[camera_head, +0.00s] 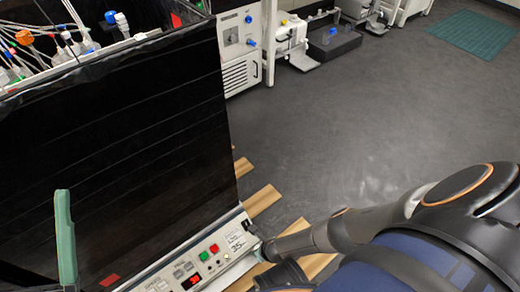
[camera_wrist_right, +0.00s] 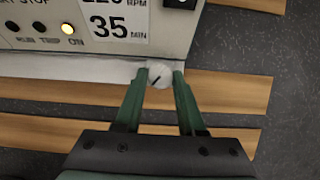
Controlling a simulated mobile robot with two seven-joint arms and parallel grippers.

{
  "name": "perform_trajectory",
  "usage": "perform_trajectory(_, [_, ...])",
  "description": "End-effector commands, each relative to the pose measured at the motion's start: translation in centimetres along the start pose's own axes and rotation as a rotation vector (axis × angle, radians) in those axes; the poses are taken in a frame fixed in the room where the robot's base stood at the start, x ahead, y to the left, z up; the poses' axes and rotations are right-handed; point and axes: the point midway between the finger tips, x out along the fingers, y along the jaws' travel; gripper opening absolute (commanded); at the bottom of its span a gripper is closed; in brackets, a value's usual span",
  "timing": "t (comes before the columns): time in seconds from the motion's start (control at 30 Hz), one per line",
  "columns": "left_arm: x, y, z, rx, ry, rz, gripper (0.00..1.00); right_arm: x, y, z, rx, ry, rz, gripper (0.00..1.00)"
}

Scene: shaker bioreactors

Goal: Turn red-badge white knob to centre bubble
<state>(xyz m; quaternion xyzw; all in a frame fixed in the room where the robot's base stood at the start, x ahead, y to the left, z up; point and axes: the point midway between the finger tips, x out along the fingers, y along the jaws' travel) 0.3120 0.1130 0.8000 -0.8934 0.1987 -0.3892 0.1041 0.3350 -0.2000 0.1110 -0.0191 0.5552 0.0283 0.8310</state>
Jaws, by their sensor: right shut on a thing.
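A small white knob (camera_wrist_right: 159,79) with a dark line on its face sits at the lower edge of the machine in the right wrist view. My right gripper (camera_wrist_right: 160,73) has its two green fingers closed on the knob's sides. In the head view my right arm reaches the panel's right end, and the knob cannot be made out there. A single green finger of my left gripper (camera_head: 64,230) stands upright at the left; its opening cannot be judged. No bubble level can be made out. A red patch (camera_head: 109,280) shows low on the machine's dark wall.
The black-walled shaker (camera_head: 120,150) fills the left, with bottles and tubing on top. Its control panel (camera_head: 205,258) has red and green buttons and a red display. Wooden slats (camera_head: 262,200) lie beneath it. Grey floor (camera_head: 370,110) is open to the right.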

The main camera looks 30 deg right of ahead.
Motion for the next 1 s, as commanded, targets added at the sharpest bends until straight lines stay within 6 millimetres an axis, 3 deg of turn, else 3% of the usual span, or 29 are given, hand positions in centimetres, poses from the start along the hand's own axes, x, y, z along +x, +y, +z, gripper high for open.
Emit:
perform_trajectory(0.23, [0.0,0.0,0.0,-0.001,0.000,0.000,1.00,0.0,0.0,0.0,0.001,0.000,0.001,0.00])
perform_trajectory(0.27, [0.0,0.0,0.0,-0.001,0.001,0.000,1.00,0.0,0.0,0.0,0.001,0.000,0.001,0.42])
perform_trajectory(0.5, [0.0,0.0,0.0,-0.002,0.001,0.001,1.00,0.0,0.0,0.0,0.000,0.000,0.001,0.69])
perform_trajectory(0.77, [0.1,0.0,-0.1,-0.002,0.000,0.001,1.00,-0.1,0.0,0.0,0.000,0.000,0.000,0.69])
perform_trajectory(1.0, [1.5,-0.9,-1.6,-0.018,0.005,-0.007,1.00,-2.1,-0.7,0.4,0.003,0.001,-0.002,0.69])
